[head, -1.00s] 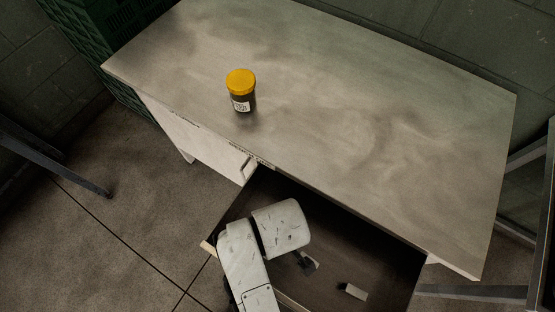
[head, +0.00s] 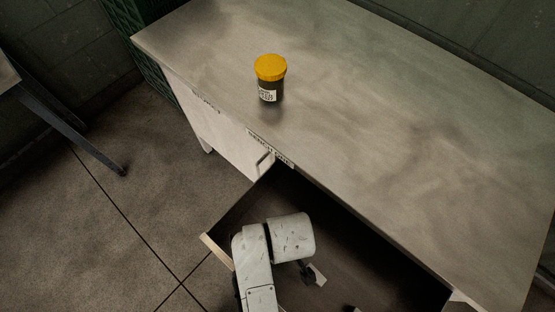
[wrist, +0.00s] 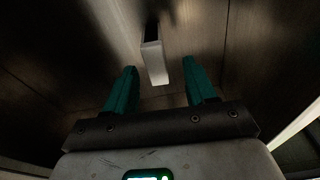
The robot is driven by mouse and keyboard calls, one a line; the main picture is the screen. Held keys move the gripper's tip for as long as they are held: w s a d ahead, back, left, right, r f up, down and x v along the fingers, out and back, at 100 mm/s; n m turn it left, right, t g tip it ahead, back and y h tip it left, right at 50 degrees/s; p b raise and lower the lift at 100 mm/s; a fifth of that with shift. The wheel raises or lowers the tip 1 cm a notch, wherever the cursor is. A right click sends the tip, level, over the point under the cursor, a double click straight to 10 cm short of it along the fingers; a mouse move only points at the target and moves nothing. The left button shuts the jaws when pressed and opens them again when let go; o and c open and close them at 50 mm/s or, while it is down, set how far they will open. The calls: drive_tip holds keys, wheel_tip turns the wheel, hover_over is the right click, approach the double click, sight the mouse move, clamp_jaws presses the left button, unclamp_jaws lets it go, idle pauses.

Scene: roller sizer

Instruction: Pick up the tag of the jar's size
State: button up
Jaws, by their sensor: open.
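The jar (head: 269,88), dark with a yellow lid and a white printed label, stands upright on the bench top. The label is too small to read. A pale tag (head: 318,275) lies in the open drawer beside my gripper (head: 306,272). In the wrist view, a pale tag (wrist: 154,64) with a dark far end lies ahead of my gripper (wrist: 160,68), roughly between its teal fingers. The fingers are apart, with nothing held. I see no readable size mark on it. A second pale piece (head: 351,309) is cut off at the head view's bottom edge.
The drawer's wooden front edge (head: 217,252) and dark walls surround my gripper. The bench top (head: 390,130) overhangs the drawer's back. A green crate (head: 150,60) stands at the back left.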

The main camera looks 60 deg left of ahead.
drive_tip(key=shift+w+a+f, duration=0.1)
drive_tip(key=shift+a+f, duration=0.05)
drive_tip(key=shift+f, duration=0.8)
drive_tip(key=shift+a+f, duration=0.2)
drive_tip(key=shift+f, duration=0.8)
drive_tip(key=shift+w+a+f, duration=0.1)
drive_tip(key=shift+a+f, duration=0.05)
drive_tip(key=shift+f, duration=0.8)
drive_tip(key=shift+c, duration=0.3)
drive_tip(key=c, duration=1)
drive_tip(key=shift+o, duration=0.2)
